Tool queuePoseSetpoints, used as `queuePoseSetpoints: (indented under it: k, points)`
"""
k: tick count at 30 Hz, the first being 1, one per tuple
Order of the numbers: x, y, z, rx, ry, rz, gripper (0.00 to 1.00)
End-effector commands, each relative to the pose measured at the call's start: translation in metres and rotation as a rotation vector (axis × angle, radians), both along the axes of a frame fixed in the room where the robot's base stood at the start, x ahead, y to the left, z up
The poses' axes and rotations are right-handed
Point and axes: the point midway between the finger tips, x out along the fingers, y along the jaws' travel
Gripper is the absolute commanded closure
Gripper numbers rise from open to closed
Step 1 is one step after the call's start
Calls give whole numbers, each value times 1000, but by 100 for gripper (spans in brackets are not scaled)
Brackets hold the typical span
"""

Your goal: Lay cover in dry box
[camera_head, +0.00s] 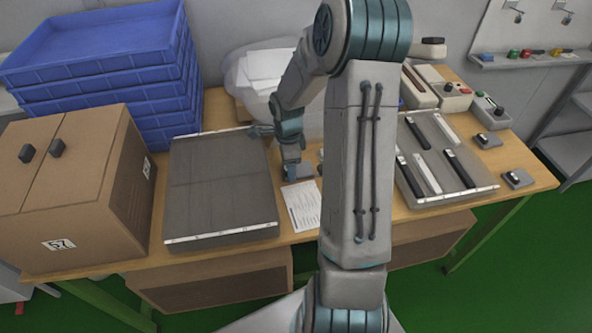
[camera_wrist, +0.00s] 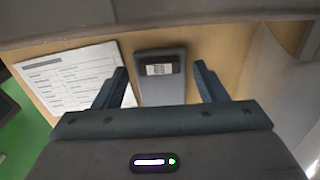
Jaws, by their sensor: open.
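A flat grey piece with a dark band and a small label, which looks like the cover (camera_wrist: 161,89), lies on the wooden table. It shows small under the arm in the head view (camera_head: 298,173). My gripper (camera_wrist: 160,68) is open above it, with one finger on each side of the piece and nothing held. In the head view my gripper (camera_head: 290,165) points down near the table's middle. The brown box (camera_head: 75,175) at the left, with two dark knobs on top and a label, may be the dry box; its top looks closed.
A printed sheet (camera_head: 303,206) lies beside the piece. A large grey tray (camera_head: 220,235) is at the left, and a slotted tray (camera_head: 455,197) with several strips at the right. Blue crates (camera_head: 95,60) are stacked behind the brown box. A white bag (camera_head: 262,70) stands at the back.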

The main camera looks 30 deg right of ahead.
Motion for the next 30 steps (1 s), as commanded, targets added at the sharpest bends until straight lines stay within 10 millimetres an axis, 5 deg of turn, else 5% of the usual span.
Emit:
queuePoseSetpoints:
  k: [1,6,17,30]
  points:
    - [0,0,0,0,0,0,40]
    - [0,0,0,0,0,0,83]
    - [0,0,7,-2,-1,0,87]
    - [1,0,84,-2,-5,0,87]
